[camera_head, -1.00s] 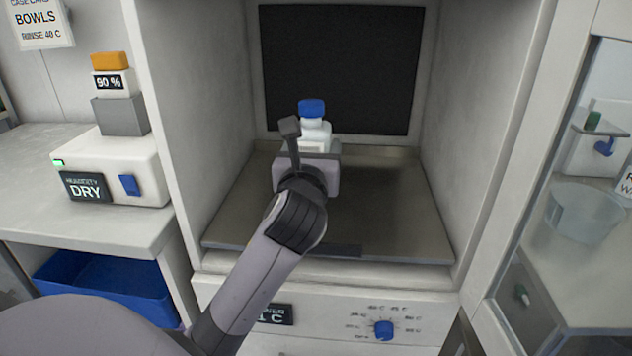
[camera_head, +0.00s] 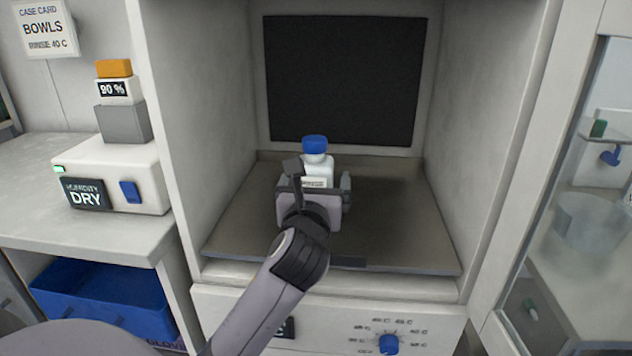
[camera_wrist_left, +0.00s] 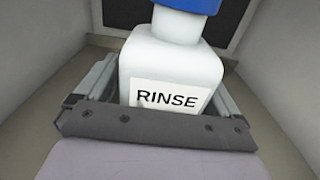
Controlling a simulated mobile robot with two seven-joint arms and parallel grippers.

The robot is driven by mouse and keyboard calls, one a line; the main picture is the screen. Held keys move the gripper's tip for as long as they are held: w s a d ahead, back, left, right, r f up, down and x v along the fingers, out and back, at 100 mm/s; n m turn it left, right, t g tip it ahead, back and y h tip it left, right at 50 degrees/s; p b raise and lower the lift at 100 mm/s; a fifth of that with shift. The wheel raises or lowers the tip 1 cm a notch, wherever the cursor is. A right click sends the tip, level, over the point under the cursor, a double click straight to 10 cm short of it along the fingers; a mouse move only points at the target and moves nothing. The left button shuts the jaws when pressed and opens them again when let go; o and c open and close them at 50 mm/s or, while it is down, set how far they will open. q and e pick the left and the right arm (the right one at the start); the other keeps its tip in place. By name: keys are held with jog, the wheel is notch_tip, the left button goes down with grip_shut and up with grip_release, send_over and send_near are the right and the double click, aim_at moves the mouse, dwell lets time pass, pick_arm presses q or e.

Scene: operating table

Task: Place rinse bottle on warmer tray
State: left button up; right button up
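The rinse bottle (camera_head: 318,170) is white with a blue cap and stands upright over the grey warmer tray (camera_head: 400,220) inside the cabinet. Its base is hidden behind my gripper, so contact with the tray cannot be seen. My left gripper (camera_head: 316,187) is around the bottle, with one finger on each side. The fingers look spread, with a narrow gap beside the bottle. In the left wrist view the bottle's RINSE label (camera_wrist_left: 170,97) faces me between the fingers. My right gripper is not in view.
Cabinet walls enclose the tray left and right, with a dark panel (camera_head: 343,80) behind. A blue knob (camera_head: 389,344) is on the front below. A humidity box (camera_head: 110,175) stands on the left counter. The tray's right side is clear.

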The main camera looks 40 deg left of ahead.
pick_arm(q)
jog(key=shift+r, duration=0.15)
jog(key=p+v, duration=0.1)
jog(key=v, duration=1.1)
jog(key=shift+s, duration=0.1)
